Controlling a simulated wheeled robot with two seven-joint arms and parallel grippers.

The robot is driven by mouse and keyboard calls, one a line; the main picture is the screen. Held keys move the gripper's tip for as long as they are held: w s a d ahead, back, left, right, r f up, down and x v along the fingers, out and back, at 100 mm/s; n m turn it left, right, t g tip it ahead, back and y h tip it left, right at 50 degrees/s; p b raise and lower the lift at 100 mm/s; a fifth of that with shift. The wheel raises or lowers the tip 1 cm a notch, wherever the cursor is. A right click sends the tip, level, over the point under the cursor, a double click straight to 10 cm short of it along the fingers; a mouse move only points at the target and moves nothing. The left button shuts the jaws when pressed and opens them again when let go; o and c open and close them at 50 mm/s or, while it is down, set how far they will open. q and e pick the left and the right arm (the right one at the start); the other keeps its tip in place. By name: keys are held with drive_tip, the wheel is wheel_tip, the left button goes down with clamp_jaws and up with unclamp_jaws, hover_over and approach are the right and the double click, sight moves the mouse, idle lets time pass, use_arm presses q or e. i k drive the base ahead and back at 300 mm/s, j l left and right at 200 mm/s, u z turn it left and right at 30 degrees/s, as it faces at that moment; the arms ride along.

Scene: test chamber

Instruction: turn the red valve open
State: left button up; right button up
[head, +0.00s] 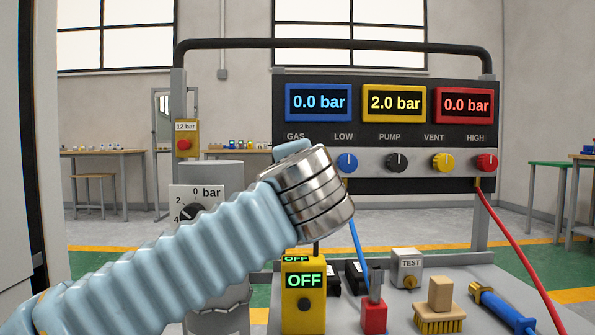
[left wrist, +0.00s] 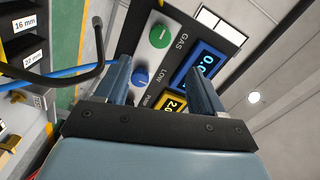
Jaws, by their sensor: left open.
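The red valve (head: 487,162) is a round knob under the HIGH label at the right end of the panel's knob row. A red hose hangs below it. The left gripper (left wrist: 158,70) is open and empty in the left wrist view, facing the green knob (left wrist: 160,36) and blue knob (left wrist: 140,77). The red valve is not visible there. My right gripper is not in view.
The panel (head: 385,130) shows 0.0 bar on blue, 2.0 on yellow and 0.0 on red. Black (head: 396,162) and yellow (head: 443,162) knobs stand left of the red valve. Below lie a yellow OFF box (head: 304,292), a wooden brush (head: 440,305) and a blue tool (head: 502,310).

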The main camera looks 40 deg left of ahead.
sight(485, 162)
drive_tip(key=k+l, duration=0.75)
drive_tip(key=l, duration=0.2)
